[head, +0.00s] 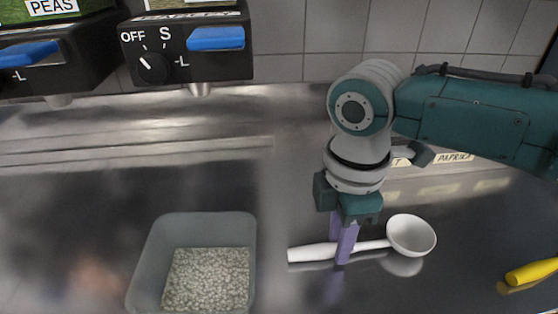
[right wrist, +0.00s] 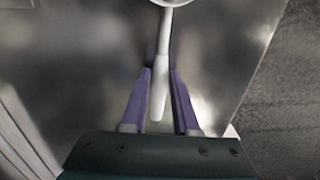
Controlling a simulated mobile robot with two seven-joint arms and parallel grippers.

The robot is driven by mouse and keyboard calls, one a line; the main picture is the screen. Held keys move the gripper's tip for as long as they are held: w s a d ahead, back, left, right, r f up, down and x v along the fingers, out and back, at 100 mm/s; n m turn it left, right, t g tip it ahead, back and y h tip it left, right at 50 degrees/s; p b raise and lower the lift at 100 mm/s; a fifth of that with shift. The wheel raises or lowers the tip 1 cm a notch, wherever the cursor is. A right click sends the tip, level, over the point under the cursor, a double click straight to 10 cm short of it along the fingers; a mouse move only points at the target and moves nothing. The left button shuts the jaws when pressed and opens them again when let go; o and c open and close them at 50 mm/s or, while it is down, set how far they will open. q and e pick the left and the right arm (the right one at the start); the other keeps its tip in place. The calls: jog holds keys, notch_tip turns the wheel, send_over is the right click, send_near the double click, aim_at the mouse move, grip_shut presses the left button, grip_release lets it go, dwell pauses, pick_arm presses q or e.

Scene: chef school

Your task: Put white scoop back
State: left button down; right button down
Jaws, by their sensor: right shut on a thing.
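The white scoop (head: 411,234) lies on or just above the metal counter, with its round bowl to the right and its handle pointing left. My right gripper (head: 343,258) comes down from above with its purple fingers around the scoop's handle, and it is shut on it. In the right wrist view, the scoop's handle (right wrist: 160,95) runs between the two purple fingertips (right wrist: 161,78), with the bowl cut off at the top edge. Whether the scoop touches the counter is hard to tell. My left gripper is not in view.
A grey bin (head: 205,222) holding pale grains stands left of the scoop. A yellow handle (head: 533,271) lies at the far right. Dispensers with blue levers (head: 216,38) hang at the upper left. Labels, one reading PAPRIKA (head: 455,157), are along the back.

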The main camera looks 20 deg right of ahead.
jog(key=c, duration=0.7)
grip_release()
jog(key=shift+o, duration=0.2)
jog(key=shift+r, duration=0.5)
notch_tip(320, 180, up, 11)
jog(key=p, duration=0.2)
jog(key=s+a+f+m+t+y, duration=0.25)
jog(key=s+a+f+m, duration=0.2)
jog(key=s+a, duration=0.3)
jog(key=s+d+m+t+h, duration=0.1)
jog(key=s+d+m+h, duration=0.1)
jog(key=s+d+m, duration=0.5)
jog(key=shift+s+d+r+m, duration=0.15)
jog(key=shift+s+r+m, duration=0.2)
jog(key=shift+s+m, duration=0.75)
